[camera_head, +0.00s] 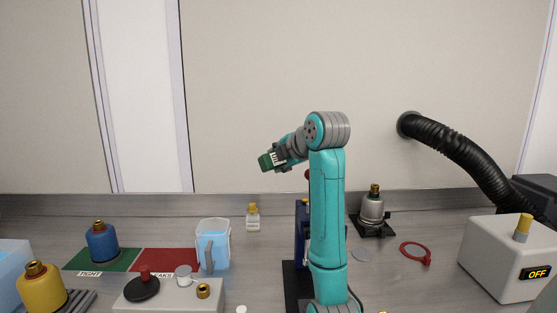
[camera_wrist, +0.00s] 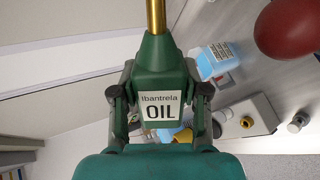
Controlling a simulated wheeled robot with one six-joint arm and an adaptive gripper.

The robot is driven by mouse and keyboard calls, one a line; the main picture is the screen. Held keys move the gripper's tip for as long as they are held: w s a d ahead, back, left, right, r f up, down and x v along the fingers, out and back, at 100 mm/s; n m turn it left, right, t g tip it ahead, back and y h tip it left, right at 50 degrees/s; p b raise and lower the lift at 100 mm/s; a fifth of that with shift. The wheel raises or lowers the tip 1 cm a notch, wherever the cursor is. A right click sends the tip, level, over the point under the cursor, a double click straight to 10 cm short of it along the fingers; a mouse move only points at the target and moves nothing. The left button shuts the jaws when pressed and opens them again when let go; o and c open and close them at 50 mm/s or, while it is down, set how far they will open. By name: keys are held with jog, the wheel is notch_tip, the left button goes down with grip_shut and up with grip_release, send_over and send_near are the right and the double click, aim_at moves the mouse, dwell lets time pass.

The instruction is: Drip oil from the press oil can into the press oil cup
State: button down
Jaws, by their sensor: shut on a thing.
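My gripper (camera_head: 279,156) is raised above the bench and shut on the green press oil can (camera_head: 266,162). The can looks tilted in the head view. In the wrist view the can (camera_wrist: 158,70) sits between both fingers, with a white "OIL" label and a brass spout running out of the top of the picture. The press, a blue body (camera_head: 300,222) on a dark base (camera_head: 291,284), stands mostly hidden behind my arm. A red ball (camera_wrist: 289,27), probably the press handle's knob, is close to the can at the upper right of the wrist view. I cannot make out the oil cup.
A clear jug of blue liquid (camera_head: 213,246), a small yellow-capped bottle (camera_head: 253,219) and a white box (camera_head: 196,305) stand left of the press.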

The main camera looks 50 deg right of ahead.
jog(key=shift+f+n+g+h, duration=0.15)
jog(key=shift+n+g+h, duration=0.15)
jog(key=shift+n+h, duration=0.65)
jog(key=shift+f+n+h, duration=0.15)
jog(key=shift+n+h, duration=0.7)
jog(key=shift+n, duration=0.2)
jog(key=shift+s+d+n+h, duration=0.1)
jog(key=shift+d+n+h, duration=0.1)
jog(key=shift+n+h, duration=0.3)
jog(key=shift+f+n+h, duration=0.15)
jog(key=shift+n+h, duration=0.35)
jog(key=shift+n, duration=0.1)
jog(key=shift+d+n+h, duration=0.1)
jog(key=shift+n+h, duration=0.7)
jog(key=shift+n, duration=0.3)
